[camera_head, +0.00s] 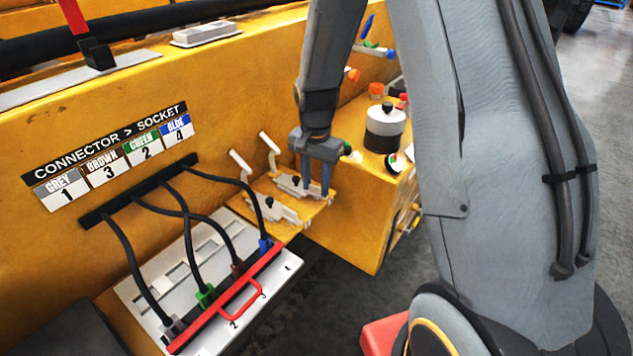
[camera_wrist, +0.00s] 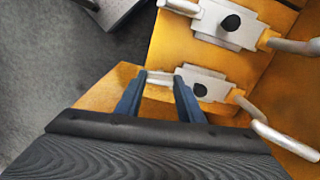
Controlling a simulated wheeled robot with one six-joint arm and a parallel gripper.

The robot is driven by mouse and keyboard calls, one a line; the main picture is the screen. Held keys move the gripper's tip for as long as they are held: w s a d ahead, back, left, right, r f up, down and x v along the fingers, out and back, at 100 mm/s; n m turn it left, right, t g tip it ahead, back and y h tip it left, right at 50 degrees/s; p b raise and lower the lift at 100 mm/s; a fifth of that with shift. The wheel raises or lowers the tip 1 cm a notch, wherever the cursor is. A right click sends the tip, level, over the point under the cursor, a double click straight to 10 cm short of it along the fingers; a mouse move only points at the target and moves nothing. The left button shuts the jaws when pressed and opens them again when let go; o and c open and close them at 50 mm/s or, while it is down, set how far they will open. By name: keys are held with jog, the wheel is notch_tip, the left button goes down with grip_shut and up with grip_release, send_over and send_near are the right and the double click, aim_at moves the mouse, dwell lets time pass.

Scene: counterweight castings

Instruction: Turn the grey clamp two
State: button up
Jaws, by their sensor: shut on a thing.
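Two grey clamps with black knobs sit side by side on a yellow ledge. The far clamp (camera_head: 290,184) is the lower clamp (camera_wrist: 211,84) in the wrist view; the near clamp (camera_head: 272,209) is the upper clamp (camera_wrist: 222,28). Each has a pale lever on the side by the yellow wall. My gripper (camera_head: 316,192) points down at the outer end of the far clamp. In the wrist view my gripper (camera_wrist: 162,76) has its two blue fingers at either end of this clamp's pale bar, shut on it. No number shows on either clamp.
A white panel (camera_head: 207,254) with a red handled bar (camera_head: 240,290) and several cabled connectors lies to the left. A connector-to-socket sign (camera_head: 110,155) is on the yellow wall. A black-and-white canister (camera_head: 384,128) stands just right of my gripper.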

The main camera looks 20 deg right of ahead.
aim_at(316, 186)
jog(key=shift+w+r+m, duration=0.1)
jog(key=shift+w+m, duration=0.1)
jog(key=shift+m, duration=0.8)
jog(key=o, duration=1.1)
jog(key=shift+s, duration=0.1)
jog(key=shift+c, duration=0.2)
jog(key=shift+r+b, duration=0.95)
jog(key=shift+r, duration=2.9)
